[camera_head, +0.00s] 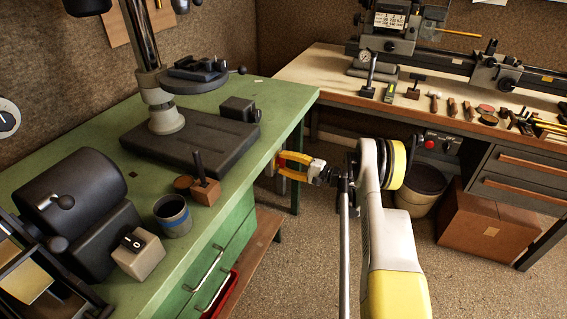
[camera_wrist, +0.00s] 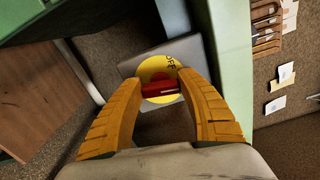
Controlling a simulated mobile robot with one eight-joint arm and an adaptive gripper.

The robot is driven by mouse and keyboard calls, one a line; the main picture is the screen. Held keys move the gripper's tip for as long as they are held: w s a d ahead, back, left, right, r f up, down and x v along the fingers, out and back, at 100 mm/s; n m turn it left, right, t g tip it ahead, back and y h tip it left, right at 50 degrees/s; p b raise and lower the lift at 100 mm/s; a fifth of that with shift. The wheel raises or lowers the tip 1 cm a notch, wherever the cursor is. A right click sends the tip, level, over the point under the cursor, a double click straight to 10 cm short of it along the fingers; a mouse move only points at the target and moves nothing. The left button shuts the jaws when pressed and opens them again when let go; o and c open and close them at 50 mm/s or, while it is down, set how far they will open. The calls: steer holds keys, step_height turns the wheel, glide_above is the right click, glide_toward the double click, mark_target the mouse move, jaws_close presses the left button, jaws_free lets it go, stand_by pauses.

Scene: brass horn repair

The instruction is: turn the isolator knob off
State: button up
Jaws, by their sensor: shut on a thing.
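The isolator knob (camera_wrist: 160,88) is red, a bar lying nearly level across the picture in the wrist view. It sits on a round yellow plate (camera_wrist: 155,68) with dark lettering, on a grey box (camera_wrist: 132,66). My gripper (camera_wrist: 162,84) has its yellow-orange fingers closed on the two ends of the knob. In the head view, my gripper (camera_head: 281,166) reaches to the right edge of the green bench (camera_head: 262,130), below its top.
The green bench carries a drill stand (camera_head: 180,140), a grey cup (camera_head: 173,215) and a switch box (camera_head: 138,254). A wooden bench (camera_head: 420,118) with tools stands at the back right. A bin (camera_head: 420,190) and a cardboard box (camera_head: 487,230) are on the floor.

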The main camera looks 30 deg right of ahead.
steer(key=n, duration=0.5)
steer(key=shift+f+n, duration=0.1)
steer(key=shift+n, duration=0.2)
steer(key=n, duration=0.5)
steer(key=shift+w+d+f, duration=0.1)
steer(key=shift+n, duration=0.3)
steer(key=o, duration=1.2)
steer(key=shift+c, duration=0.2)
steer(key=v, duration=1.2)
